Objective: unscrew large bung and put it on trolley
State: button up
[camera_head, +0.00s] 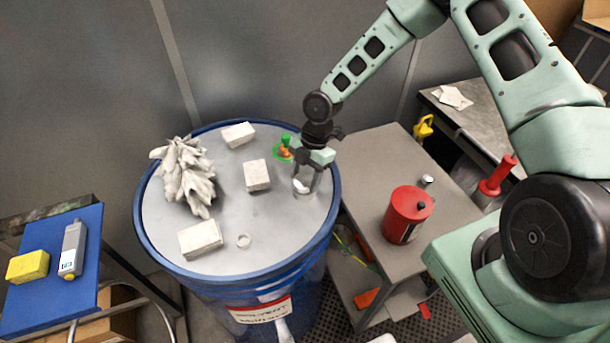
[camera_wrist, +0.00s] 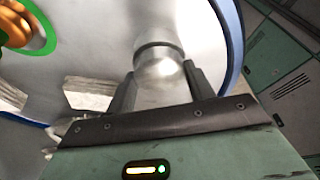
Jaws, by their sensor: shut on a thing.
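The large bung (camera_wrist: 160,68) is a silvery metal cylinder on the drum lid, between my fingers in the wrist view. My gripper (camera_head: 307,183) points down at the right side of the lid and is shut on the bung; it also shows in the wrist view (camera_wrist: 157,85). The bung appears to be at lid level; I cannot tell whether it is still threaded in. The blue drum (camera_head: 160,246) has a grey lid and a solvent label. A grey two-level trolley (camera_head: 376,160) stands directly right of the drum, its top partly clear.
White blocks (camera_head: 257,175), a pale crumpled heap (camera_head: 184,172), a small ring (camera_head: 243,241) and a green-orange fitting (camera_head: 284,150) lie on the lid. A red can (camera_head: 407,215) and small metal cup (camera_head: 426,181) occupy the trolley. A blue-topped stand (camera_head: 88,225) is left.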

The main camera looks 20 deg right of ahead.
jog(key=n+g, duration=0.1)
jog(key=n, duration=0.3)
jog(key=shift+h, duration=0.3)
